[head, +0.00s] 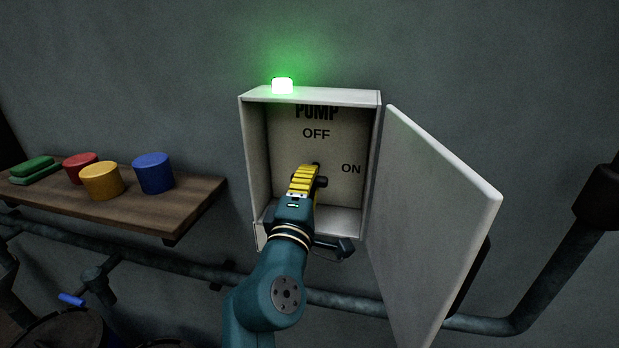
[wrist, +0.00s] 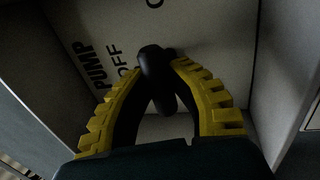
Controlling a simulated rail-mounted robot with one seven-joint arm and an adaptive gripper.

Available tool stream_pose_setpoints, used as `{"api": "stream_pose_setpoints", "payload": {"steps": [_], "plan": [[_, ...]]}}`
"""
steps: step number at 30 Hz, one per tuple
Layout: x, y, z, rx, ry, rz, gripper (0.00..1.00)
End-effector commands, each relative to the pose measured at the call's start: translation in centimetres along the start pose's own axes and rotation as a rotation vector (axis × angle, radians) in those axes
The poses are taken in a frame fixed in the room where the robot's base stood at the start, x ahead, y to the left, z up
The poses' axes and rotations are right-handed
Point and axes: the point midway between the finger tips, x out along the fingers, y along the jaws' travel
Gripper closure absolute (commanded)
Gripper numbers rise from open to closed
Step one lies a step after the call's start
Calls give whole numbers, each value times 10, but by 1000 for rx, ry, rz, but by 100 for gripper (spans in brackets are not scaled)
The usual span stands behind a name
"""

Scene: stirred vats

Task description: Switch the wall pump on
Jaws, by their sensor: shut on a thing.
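The pump box (head: 250,150) is a pale open wall cabinet marked PUMP, with OFF at the upper middle and ON at the right of its back panel. A green lamp (head: 282,85) glows on its top. My gripper (head: 313,172) reaches inside, below OFF and left of ON. In the wrist view its yellow fingers (wrist: 160,68) are closed on a black switch handle (wrist: 157,75). A dark part of the handle (head: 321,182) shows beside the fingers in the head view. The handle's pivot is mostly hidden, and its exact angle is hard to tell.
The box door (head: 435,200) stands wide open to the right. A wooden shelf (head: 130,215) at left holds red, yellow and blue tubs and a green item. Pipes (head: 345,302) run along the wall below the box. The box's side walls flank my gripper closely.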

Motion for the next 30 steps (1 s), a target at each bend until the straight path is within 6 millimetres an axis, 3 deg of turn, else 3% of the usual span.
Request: {"api": "stream_pose_setpoints", "payload": {"steps": [5, 6, 10, 22, 30], "plan": [[0, -3, -1, -2, 2, -5, 100], [0, -3, -1, -2, 2, -5, 74], [0, -2, -1, -1, 1, -4, 49], [-7, -2, -1, 0, 1, -2, 49], [-61, -3, -2, 1, 3, -3, 49]]}}
